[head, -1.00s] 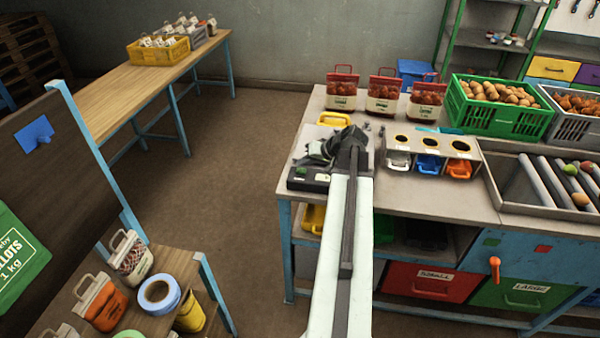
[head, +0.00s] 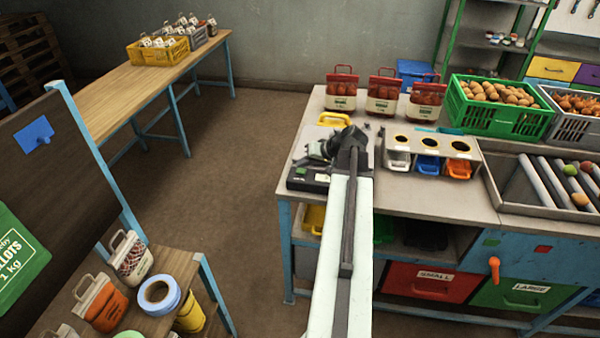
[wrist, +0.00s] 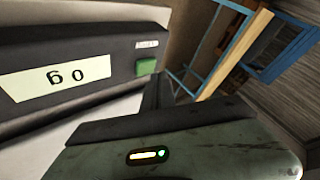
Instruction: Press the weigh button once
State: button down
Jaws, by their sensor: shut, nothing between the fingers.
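The weigh scale (head: 310,186) sits at the left end of the workbench, its dark front panel facing me. In the wrist view its display (wrist: 58,78) appears upside down and reads 0 g. The green weigh button (wrist: 146,66) is beside the display, under a small label. The button also shows as a small green patch in the head view (head: 301,171). My gripper (head: 318,152) is shut and empty, over the scale. In the wrist view, its dark fingers reach close to the button; I cannot tell whether they touch it. My arm hides part of the scale.
Several red sacks (head: 341,93) stand behind the scale. The floor (head: 220,150) left of the workbench is clear.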

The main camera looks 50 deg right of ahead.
aim_at(303, 171)
dwell(0.4)
jog(key=shift+w+f+b, duration=0.1)
jog(key=shift+f+b, duration=0.3)
jog(key=shift+f+b, duration=0.5)
dwell(0.5)
jog(key=shift+r, duration=0.15)
jog(key=shift+r+p, duration=0.8)
jog(key=shift+p, duration=0.15)
notch_tip(303, 171, up, 5)
jog(key=p, duration=0.5)
jog(key=shift+r, duration=0.1)
